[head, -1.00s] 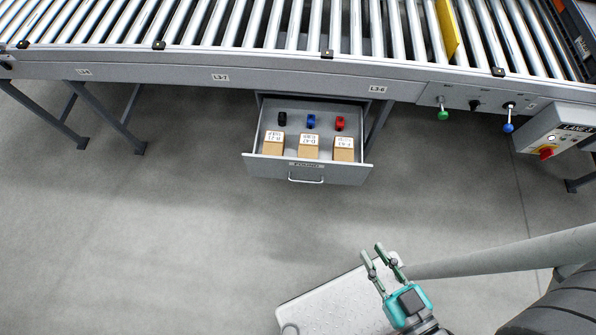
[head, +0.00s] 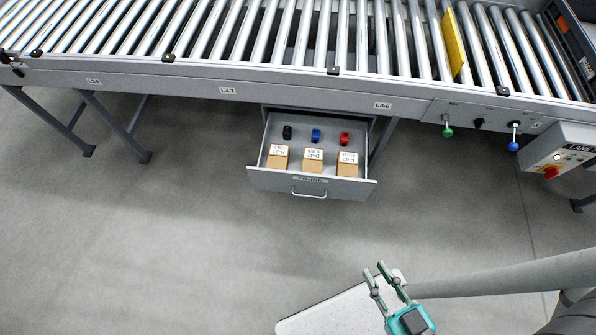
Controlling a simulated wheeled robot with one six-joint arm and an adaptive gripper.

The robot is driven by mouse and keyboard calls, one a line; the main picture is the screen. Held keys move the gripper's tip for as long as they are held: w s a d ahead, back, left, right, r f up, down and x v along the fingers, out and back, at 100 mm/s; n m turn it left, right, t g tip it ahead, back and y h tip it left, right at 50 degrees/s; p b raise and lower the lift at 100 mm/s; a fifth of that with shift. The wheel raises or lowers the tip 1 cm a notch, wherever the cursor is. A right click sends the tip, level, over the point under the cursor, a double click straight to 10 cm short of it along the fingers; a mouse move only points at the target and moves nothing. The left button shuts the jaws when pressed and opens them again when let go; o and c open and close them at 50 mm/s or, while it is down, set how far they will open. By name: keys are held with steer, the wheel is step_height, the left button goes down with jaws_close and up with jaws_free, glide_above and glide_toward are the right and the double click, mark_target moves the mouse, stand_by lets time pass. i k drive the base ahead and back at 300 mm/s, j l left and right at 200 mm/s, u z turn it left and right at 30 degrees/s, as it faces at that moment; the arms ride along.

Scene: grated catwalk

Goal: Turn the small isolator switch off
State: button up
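A small control panel on the conveyor's side rail carries a small black knob (head: 479,123) between a lever with a green ball (head: 447,132) and a lever with a blue ball (head: 514,146). The labels are too small to read, so I cannot tell which one is the small isolator switch. My gripper (head: 375,269) is open and empty, low in the picture, well apart from the panel and the box.
A roller conveyor (head: 225,78) runs across the top, with a yellow plate (head: 458,42) standing between rollers. An open drawer (head: 262,179) below it holds three small boxes and black, blue and red items. Conveyor legs stand at left. The grey floor (head: 180,250) in between is clear.

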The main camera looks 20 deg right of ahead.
mark_target(551, 173)
steer(key=z, duration=2.05)
